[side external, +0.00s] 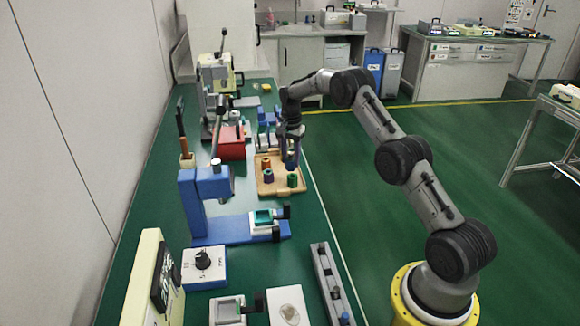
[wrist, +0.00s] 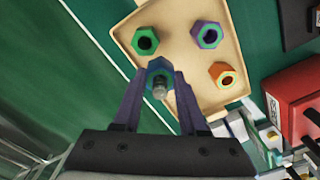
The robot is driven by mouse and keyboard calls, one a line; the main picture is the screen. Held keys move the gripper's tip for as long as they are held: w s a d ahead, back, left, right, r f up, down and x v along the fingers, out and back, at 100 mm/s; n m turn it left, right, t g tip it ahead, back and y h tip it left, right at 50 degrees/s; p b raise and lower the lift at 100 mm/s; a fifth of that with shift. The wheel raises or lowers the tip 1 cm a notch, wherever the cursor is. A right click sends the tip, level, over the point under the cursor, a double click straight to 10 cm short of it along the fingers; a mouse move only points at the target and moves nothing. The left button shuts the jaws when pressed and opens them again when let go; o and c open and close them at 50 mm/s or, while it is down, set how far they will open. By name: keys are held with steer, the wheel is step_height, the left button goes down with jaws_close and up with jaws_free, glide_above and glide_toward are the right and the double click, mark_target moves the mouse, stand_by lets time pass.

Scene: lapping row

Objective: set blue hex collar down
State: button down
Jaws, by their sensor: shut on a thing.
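My gripper (side external: 290,155) points down over the far right part of the wooden tray (side external: 265,189). In the wrist view its purple fingers (wrist: 160,77) are shut on the blue hex collar (wrist: 159,66). A grey, bolt-like cylinder (wrist: 160,89) shows at the collar's near side; I cannot tell how it joins the collar. The tray also shows in the wrist view (wrist: 178,16). The collar appears over or near the tray's edge; whether it touches the tray is unclear. A green collar (wrist: 145,41), a purple collar (wrist: 208,34) and an orange collar (wrist: 222,74) sit apart on the tray.
A red box (side external: 229,146) stands left of the tray and shows in the wrist view (wrist: 293,100). A blue press-like stand (side external: 200,205) is nearer the camera, with a small teal-topped vise (side external: 263,217). The tray's middle has bare room.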

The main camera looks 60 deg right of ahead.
mark_target(290, 166)
steer(key=shift+w+d+f, duration=0.15)
steer(key=shift+w+f, duration=0.1)
steer(key=shift+f, duration=1.6)
steer(key=shift+f, duration=0.2)
steer(key=shift+c, duration=2.3)
jaws_free()
